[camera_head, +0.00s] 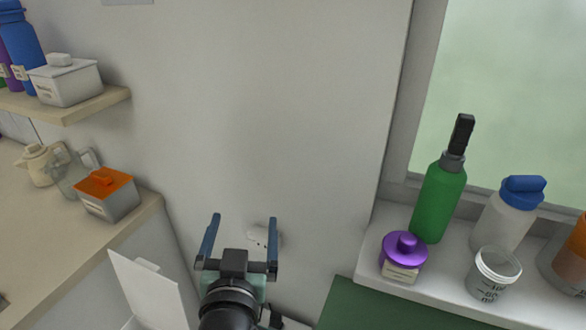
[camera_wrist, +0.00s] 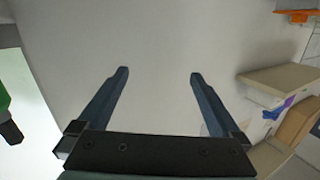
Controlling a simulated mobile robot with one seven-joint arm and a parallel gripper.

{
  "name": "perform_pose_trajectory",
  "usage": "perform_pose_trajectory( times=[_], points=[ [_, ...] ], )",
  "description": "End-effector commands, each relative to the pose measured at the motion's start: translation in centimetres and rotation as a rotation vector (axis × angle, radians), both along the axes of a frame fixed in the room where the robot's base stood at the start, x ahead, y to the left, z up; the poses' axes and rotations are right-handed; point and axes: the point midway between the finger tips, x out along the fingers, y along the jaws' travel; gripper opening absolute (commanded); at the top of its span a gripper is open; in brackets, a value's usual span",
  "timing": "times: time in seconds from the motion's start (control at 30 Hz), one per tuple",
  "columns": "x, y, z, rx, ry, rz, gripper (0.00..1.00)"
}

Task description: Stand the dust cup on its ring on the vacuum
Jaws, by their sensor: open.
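My gripper (camera_head: 244,219) is open and empty, raised in front of the bare wall, with its two blue-grey fingers apart. In the wrist view my gripper (camera_wrist: 159,73) has only plain wall between its fingers. I cannot make out the dust cup, its ring or the vacuum for sure in either view. My gripper and arm cover part of the low area at the bottom of the head view.
A windowsill (camera_head: 353,258) at right holds a green bottle (camera_head: 438,203), a purple-lidded jar (camera_head: 404,252), a clear marked cup (camera_head: 485,280) and a blue-capped bottle (camera_head: 506,220). At left, an orange-lidded box (camera_head: 107,196) stands on a counter. A white panel (camera_head: 148,290) stands below.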

Motion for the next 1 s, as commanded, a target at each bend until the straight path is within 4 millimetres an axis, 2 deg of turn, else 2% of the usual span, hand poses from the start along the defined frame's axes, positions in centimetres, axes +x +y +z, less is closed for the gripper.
perform_pose_trajectory(
  times=[0.03,0.07,0.1,0.17,0.2,0.3,0.4,0.5,0.6,0.7,1.0],
  points=[
    [0.5,-0.9,4.7,0.008,-0.091,-0.006,1.0],
    [0.5,-1.4,7.2,0.009,-0.139,-0.007,1.0],
    [0.3,-2.0,10.4,0.01,-0.203,-0.011,1.0],
    [-0.3,-3.0,15.2,0.006,-0.301,-0.016,1.0],
    [-1.0,-3.8,18.3,0.002,-0.368,-0.02,1.0],
    [-3.6,-5.4,25.8,-0.014,-0.536,-0.032,1.0],
    [-6.9,-6.7,31.7,-0.038,-0.685,-0.046,1.0],
    [-10.0,-7.5,35.8,-0.061,-0.8,-0.059,1.0],
    [-12.2,-8.0,38.1,-0.078,-0.873,-0.068,1.0],
    [-13.2,-8.2,39.1,-0.088,-0.905,-0.074,1.0],
    [-13.3,-8.2,39.2,-0.089,-0.908,-0.073,1.0]
  ],
)
